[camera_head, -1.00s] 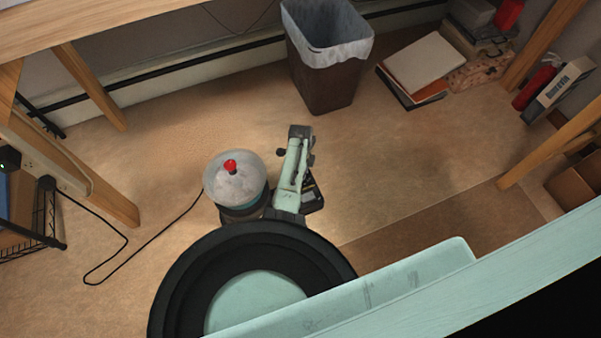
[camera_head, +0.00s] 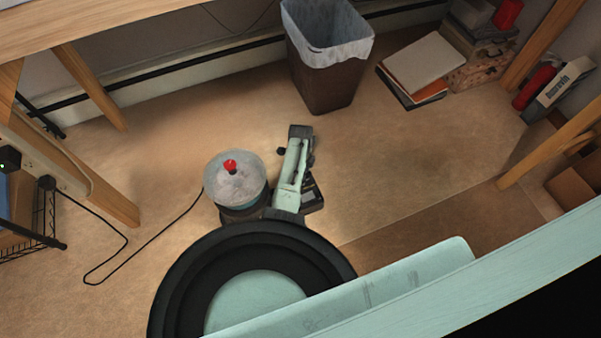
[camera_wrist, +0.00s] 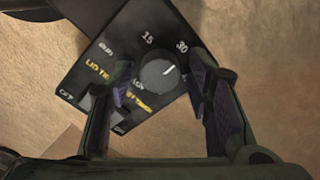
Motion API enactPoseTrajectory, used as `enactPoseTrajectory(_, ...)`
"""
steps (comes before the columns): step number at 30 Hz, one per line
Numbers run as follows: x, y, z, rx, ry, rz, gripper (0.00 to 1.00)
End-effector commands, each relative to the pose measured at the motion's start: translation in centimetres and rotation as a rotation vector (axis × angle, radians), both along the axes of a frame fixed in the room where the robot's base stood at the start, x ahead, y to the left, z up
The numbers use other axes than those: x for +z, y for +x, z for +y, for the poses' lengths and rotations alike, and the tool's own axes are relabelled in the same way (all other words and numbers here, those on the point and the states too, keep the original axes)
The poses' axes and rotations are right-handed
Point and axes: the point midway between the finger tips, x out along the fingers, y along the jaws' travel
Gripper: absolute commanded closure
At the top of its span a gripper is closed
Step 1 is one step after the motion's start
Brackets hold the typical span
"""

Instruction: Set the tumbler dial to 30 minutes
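The tumbler (camera_head: 243,193) stands on the floor, with a round grey drum and a red knob on top. Its dark control panel (camera_head: 314,193) shows at its right. In the wrist view the panel (camera_wrist: 118,48) lies tilted, with white "15" and "30" marks and yellow lettering. The round dark dial (camera_wrist: 159,73) sits below these marks. Its white pointer line slants up and right, roughly toward the "30". My gripper (camera_wrist: 163,88) is open, with one finger on each side of the dial. I cannot tell whether either finger touches it. In the head view my arm hides the gripper's fingertips.
A lined brown bin (camera_head: 328,60) stands behind the tumbler. Books (camera_head: 424,66) lie at the back right. A black cord (camera_head: 150,240) runs from the tumbler to a power strip at left. Wooden table legs stand on both sides. The floor right of the panel is clear.

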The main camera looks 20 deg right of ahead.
Motion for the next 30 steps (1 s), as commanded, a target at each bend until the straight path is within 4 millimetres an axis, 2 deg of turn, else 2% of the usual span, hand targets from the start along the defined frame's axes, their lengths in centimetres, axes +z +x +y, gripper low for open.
enactPoseTrajectory(9,0.0,0.0,0.0,0.0,0.0,0.0,0.5)
enactPoseTrajectory(14,0.9,0.0,0.0,0.0,-0.001,-0.002,0.5)
enactPoseTrajectory(17,2.4,0.1,0.0,0.001,-0.003,-0.003,0.5)
enactPoseTrajectory(24,7.6,0.1,0.0,0.001,-0.003,-0.004,0.5)
enactPoseTrajectory(30,10.8,0.0,0.0,0.001,-0.001,-0.002,0.5)
